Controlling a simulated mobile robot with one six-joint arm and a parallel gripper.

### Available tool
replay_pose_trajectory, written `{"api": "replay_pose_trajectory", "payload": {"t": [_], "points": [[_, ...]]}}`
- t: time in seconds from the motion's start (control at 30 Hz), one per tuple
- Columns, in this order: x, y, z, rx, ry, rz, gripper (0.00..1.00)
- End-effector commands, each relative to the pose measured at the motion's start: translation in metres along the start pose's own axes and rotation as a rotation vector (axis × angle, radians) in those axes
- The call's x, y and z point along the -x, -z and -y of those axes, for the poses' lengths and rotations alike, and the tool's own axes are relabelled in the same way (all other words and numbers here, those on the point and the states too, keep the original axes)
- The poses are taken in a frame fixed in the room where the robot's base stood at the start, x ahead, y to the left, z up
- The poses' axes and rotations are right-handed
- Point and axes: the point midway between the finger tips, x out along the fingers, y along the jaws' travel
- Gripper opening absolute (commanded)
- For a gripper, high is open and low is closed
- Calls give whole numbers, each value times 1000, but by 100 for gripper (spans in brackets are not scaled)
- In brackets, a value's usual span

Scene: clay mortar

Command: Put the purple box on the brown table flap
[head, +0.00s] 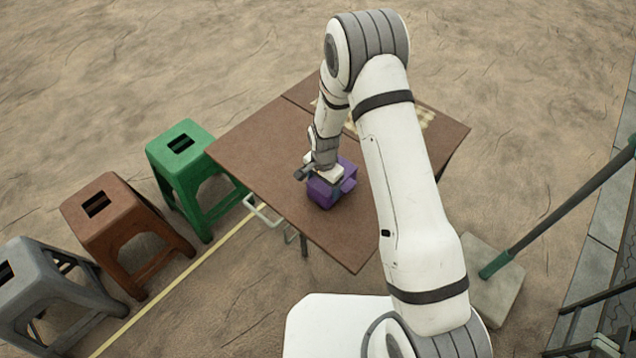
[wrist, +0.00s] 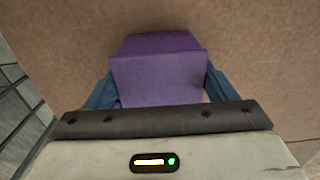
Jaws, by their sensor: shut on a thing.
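The purple box (head: 322,192) is at my gripper over the front part of the brown table flap (head: 265,165). In the head view I cannot tell whether the box touches the flap or is held just above it. My gripper (head: 332,182) is shut on the box. In the wrist view the purple box (wrist: 157,72) sits between the two blue fingers of my gripper (wrist: 157,90), with the brown surface (wrist: 255,50) behind it. The box's lower part is hidden by the gripper body.
A green stool (head: 183,150), a brown stool (head: 110,215) and a grey stool (head: 40,285) stand left of the table. A pale board (head: 425,117) lies on the table's far part, partly behind my arm. A pole on a square base (head: 492,275) stands at right.

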Motion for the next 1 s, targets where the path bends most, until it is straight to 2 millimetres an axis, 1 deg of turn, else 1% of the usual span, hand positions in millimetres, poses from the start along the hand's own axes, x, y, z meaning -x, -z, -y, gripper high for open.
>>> {"api": "replay_pose_trajectory", "payload": {"t": [0.1, 0.33, 0.43, 0.47, 0.7, 0.73, 1.0], "points": [[-6, 0, 0, 0, 0, 0, 32], [-7, 0, 0, -1, 1, -1, 32], [-10, 1, 0, -1, 1, -1, 32], [-10, 0, 0, -1, 0, 0, 79], [-9, 1, -1, -1, 0, 0, 98], [-9, 1, -1, -1, 0, 0, 100], [-7, 1, -1, -2, 0, 0, 100]]}}
